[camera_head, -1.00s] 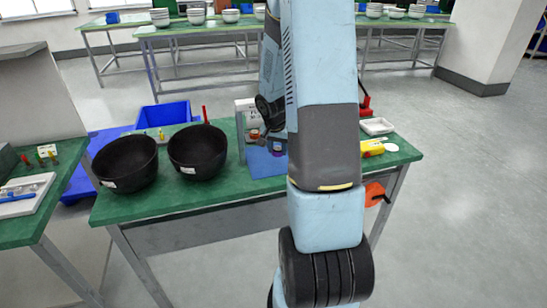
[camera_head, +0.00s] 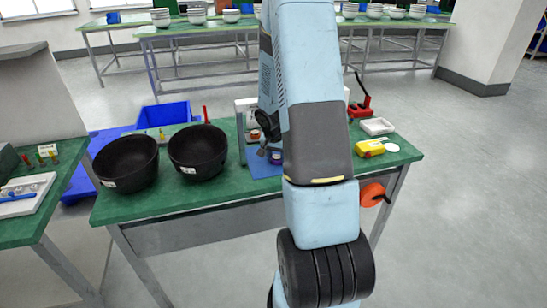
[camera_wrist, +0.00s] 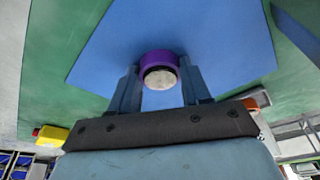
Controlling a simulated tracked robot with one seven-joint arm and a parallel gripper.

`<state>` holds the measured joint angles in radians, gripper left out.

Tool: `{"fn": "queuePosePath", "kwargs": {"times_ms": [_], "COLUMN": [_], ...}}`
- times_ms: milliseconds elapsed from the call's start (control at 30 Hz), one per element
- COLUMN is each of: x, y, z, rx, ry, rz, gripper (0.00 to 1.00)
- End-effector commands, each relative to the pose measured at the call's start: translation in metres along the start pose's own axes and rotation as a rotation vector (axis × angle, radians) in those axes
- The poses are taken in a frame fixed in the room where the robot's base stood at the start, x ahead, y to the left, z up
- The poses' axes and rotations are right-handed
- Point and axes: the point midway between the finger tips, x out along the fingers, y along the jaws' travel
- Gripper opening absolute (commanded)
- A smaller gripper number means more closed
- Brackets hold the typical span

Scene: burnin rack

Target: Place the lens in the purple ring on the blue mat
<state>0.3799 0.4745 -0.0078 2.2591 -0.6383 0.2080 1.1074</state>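The purple ring (camera_wrist: 148,61) is on the blue mat (camera_wrist: 220,45) in the wrist view. A round whitish-grey disc, apparently the lens (camera_wrist: 161,78), overlaps the ring's near side. I cannot tell whether it sits in the ring or just above it. My gripper (camera_wrist: 160,77) has one finger on each side of the disc. The fingers are apart, with the disc between them, and their contact with it is unclear. In the head view, my gripper (camera_head: 269,151) is low over the mat, close to the ring (camera_head: 277,158). My arm hides much of the mat there.
Two black bowls (camera_head: 127,163) (camera_head: 197,150) stand left on the green table (camera_head: 228,190). A blue bin (camera_head: 163,114) is behind them. A grey-white upright stand (camera_head: 241,133) is beside the mat. A yellow item (camera_head: 370,148), white tray (camera_head: 377,126) and red tool (camera_head: 361,108) are right.

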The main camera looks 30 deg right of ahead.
Motion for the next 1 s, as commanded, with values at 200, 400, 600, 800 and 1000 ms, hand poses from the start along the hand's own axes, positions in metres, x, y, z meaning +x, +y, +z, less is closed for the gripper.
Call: {"fn": "queuePosePath", "kwargs": {"times_ms": [200,400,600,800,1000], "x": [0.000,0.000,-0.006,-0.031,-0.061], "y": [0.000,0.000,0.000,0.000,0.000], "z": [0.000,0.000,-0.001,-0.002,-0.001], "rx": [0.000,0.000,0.001,0.001,0.001], "ry": [0.000,0.000,0.002,0.004,0.004], "rz": [0.000,0.000,-0.001,-0.001,-0.001], "gripper": [0.69,0.71,0.71,0.71,0.71]}}
